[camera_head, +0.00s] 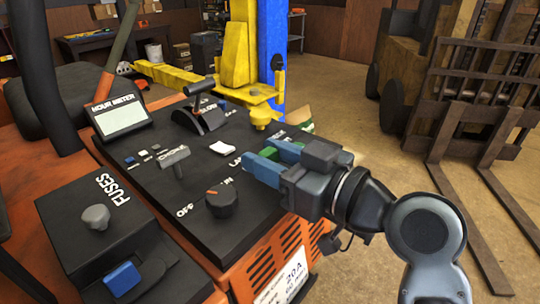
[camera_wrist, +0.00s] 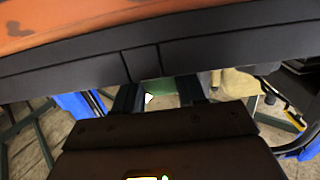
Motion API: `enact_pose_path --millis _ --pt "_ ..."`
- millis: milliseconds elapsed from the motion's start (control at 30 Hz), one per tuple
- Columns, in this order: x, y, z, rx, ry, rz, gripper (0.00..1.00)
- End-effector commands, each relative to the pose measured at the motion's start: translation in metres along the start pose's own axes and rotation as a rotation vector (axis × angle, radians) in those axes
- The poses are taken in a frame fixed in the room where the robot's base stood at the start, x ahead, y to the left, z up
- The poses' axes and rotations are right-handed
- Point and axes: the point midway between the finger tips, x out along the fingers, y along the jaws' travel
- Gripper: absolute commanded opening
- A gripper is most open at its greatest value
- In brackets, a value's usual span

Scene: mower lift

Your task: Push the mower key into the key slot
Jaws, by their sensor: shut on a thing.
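My gripper (camera_head: 273,159) is at the right edge of the black control panel (camera_head: 190,215), with its blue fingers pointing left over the panel. It is shut on a green piece, which I take to be the mower key (camera_head: 289,152). The green piece also shows between the dark fingers in the wrist view (camera_wrist: 172,90). The fingers hide most of the key, and I cannot tell whether its tip touches the panel. I cannot make out the key slot; the gripper covers that part of the panel.
A round OFF/ON knob (camera_head: 222,200) stands left of the gripper. A T-handle (camera_head: 174,160), a white rocker switch (camera_head: 222,147), a lever (camera_head: 200,105) and a yellow knob (camera_head: 260,117) rise from the panel. A fuse box (camera_head: 105,225) is at left.

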Motion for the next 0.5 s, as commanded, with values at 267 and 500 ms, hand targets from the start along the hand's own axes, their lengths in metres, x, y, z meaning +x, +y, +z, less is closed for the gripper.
enact_pose_path --millis 267,500 --pt "0.0002 0.0001 0.006 0.0 0.0 0.0 0.11" --pt "0.0004 0.0002 0.0103 0.0 0.0 0.001 0.11"
